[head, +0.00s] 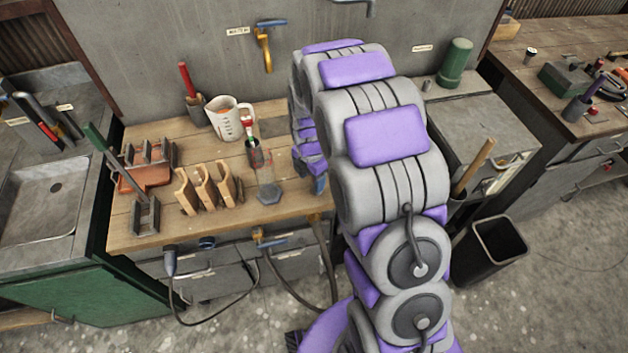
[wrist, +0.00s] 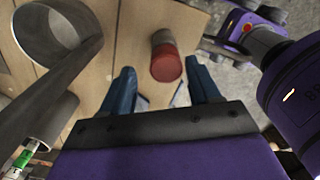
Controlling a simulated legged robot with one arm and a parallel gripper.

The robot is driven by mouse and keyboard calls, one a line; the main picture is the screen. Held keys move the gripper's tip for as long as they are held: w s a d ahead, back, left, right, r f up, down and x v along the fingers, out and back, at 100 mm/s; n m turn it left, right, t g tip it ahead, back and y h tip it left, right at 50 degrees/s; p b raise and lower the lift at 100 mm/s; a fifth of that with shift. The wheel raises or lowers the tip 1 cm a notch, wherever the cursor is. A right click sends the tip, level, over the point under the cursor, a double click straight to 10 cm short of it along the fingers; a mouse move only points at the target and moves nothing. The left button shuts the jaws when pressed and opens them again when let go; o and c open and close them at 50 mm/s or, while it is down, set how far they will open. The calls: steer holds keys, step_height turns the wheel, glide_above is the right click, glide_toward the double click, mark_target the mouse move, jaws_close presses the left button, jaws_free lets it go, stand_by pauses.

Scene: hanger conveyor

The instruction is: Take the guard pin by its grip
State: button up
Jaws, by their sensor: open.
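My gripper shows in the wrist view (wrist: 161,68) with two blue fingers spread apart and nothing held. A short cylinder with a red end and a grey body (wrist: 166,65) shows between the fingers, with a gap on both sides. It may be the guard pin's grip, but I cannot tell for sure, and no pin shaft shows. In the head view my arm reaches down over the right end of the wooden bench (head: 160,222). Only a bit of a blue finger shows there, and the arm hides the bench around it.
The bench holds a measuring jug (head: 228,118), a wooden rack (head: 206,184), a clear cylinder (head: 268,180) and a red-handled tool (head: 186,78) in a cup. In the wrist view a grey ring (wrist: 48,35) and a green-labelled tube (wrist: 22,157) stand left of the fingers.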

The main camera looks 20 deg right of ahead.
steer(key=shift+a, duration=0.2)
steer(key=shift+c, duration=0.6)
steer(key=shift+d, duration=0.2)
steer(key=shift+c, duration=0.8)
steer(key=d, duration=0.3)
steer(key=shift+d, duration=0.2)
steer(key=c, duration=0.4)
steer(key=shift+c, duration=1.1)
steer(key=shift+a, duration=0.2)
steer(key=shift+c, duration=0.4)
steer(key=shift+a, duration=0.95)
steer(key=shift+c, duration=0.3)
steer(key=shift+d, duration=0.15)
